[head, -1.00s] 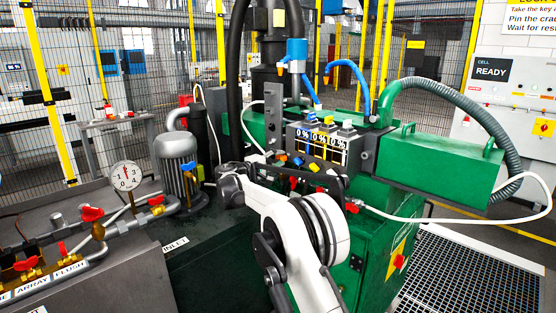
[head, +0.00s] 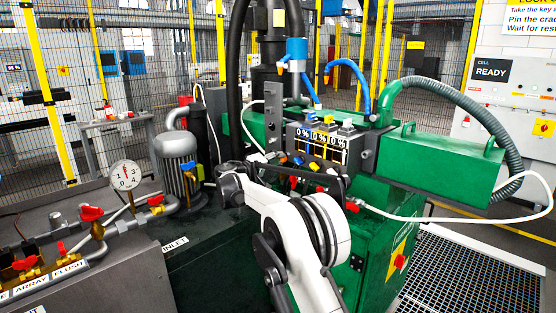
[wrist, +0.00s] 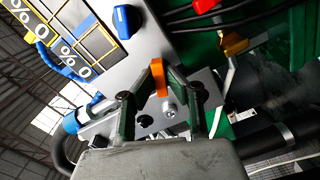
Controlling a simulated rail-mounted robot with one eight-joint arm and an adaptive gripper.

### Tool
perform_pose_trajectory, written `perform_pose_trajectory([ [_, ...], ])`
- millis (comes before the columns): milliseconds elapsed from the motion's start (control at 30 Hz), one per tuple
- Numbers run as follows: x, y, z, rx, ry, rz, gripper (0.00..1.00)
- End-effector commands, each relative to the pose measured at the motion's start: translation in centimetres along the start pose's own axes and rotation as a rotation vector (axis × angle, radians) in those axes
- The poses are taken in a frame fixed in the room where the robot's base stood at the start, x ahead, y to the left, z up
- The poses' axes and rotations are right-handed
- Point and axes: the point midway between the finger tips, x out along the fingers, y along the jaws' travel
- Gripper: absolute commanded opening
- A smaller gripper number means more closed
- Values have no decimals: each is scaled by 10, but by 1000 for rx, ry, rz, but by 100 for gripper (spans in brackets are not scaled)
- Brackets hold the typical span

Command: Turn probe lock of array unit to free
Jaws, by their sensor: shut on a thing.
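In the wrist view my gripper (wrist: 165,72) is shut on an orange lever (wrist: 158,82), which stands upright in the picture between its two dark fingers. A grey plate with round bolts and holes lies behind the fingers. I cannot read a label or a free mark at this lever. The array unit's face with its 0 % displays (head: 319,137) shows in the head view, above several coloured levers. The fingertips cannot be made out in the head view, where my arm covers part of the unit.
A blue knob (wrist: 127,20) is close to the fingers in the wrist view, with an orange-yellow part (wrist: 234,44) to the right. A green housing (head: 445,165) and a grey hose (head: 478,118) stand right. A motor (head: 176,160) and pressure gauge (head: 126,174) stand left.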

Motion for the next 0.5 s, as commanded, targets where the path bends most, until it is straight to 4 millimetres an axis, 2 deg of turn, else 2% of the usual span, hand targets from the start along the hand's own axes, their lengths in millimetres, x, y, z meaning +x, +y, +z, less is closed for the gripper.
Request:
perform_pose_trajectory([
  [267, 0, 0, 0, 42, 0, 0, 0],
  [500, 0, -1, 0, 295, 0, 0, 0],
])
